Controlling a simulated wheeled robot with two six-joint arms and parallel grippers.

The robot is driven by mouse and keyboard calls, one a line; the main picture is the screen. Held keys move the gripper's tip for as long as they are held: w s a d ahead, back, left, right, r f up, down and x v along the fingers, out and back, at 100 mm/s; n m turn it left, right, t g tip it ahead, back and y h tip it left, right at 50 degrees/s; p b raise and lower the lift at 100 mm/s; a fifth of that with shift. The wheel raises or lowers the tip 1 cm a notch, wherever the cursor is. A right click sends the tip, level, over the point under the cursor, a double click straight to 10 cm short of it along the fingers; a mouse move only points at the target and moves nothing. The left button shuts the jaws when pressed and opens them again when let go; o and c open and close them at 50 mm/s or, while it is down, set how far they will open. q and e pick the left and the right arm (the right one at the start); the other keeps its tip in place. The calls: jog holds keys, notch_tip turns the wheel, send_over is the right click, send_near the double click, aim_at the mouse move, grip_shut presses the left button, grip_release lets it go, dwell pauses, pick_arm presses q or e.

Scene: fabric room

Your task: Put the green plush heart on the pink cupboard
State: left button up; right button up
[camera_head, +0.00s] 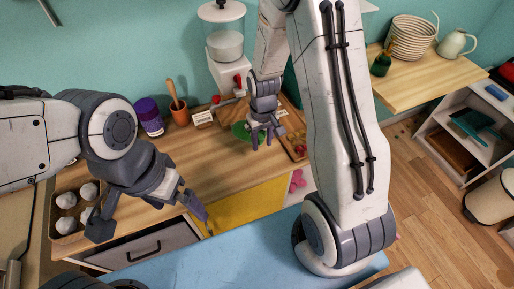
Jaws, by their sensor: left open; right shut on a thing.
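My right gripper (264,136) points down over the back of the wooden counter and is shut on a green thing (240,130), which looks like the green plush heart. The fingers partly cover it, so its outline is unclear. My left gripper (150,216) is open and empty, with its fingers spread in front of the counter's left part. I cannot make out a pink cupboard. A small pink shape (297,180) shows at the counter's front, beside a yellow panel (240,208), partly hidden by my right arm.
The wooden counter (205,163) holds a purple jar (148,116), an orange pot (179,112) and a white dispenser (227,72). A tray of white round things (68,200) lies left. A blue surface (225,258) is in front. A wooden table (425,83) and grey shelf (470,135) stand right.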

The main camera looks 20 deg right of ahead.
jog(key=shift+w+a+f, duration=0.35)
jog(key=shift+a+f, duration=0.1)
jog(key=shift+a, duration=0.25)
jog(key=shift+f+p, duration=0.35)
jog(key=shift+f, duration=1.65)
jog(key=shift+f, duration=0.1)
jog(key=o, duration=1)
